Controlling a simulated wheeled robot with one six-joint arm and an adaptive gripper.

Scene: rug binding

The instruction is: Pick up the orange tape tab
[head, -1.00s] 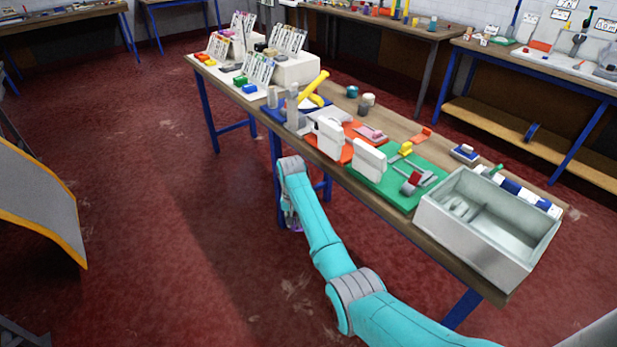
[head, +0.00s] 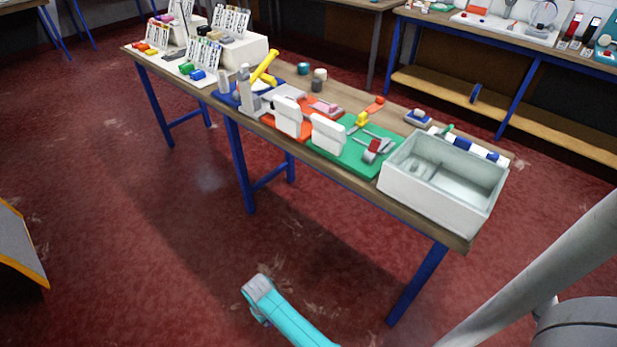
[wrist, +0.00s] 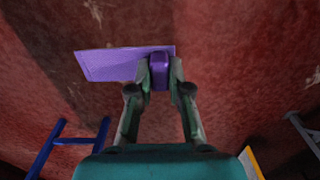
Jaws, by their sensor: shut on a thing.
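In the wrist view my gripper (wrist: 160,82) is shut on a purple tab (wrist: 160,66), a small block with a flat purple sheet (wrist: 110,64) reaching out to the left. It is held above the red floor, clear of the table. In the head view only part of my arm shows at the bottom, and the gripper is hidden. Small orange pieces (head: 151,51) lie at the far left end of the workbench (head: 285,157). Another orange piece (head: 375,104) lies near its back edge. I cannot tell which is the orange tape tab.
A white open bin (head: 425,195) stands at the bench's right end. Green (head: 345,157), orange and blue mats with white blocks and tools fill the middle. Card racks (head: 228,22) stand at the left. The floor before the bench is clear; a grey panel (head: 18,245) stands at left.

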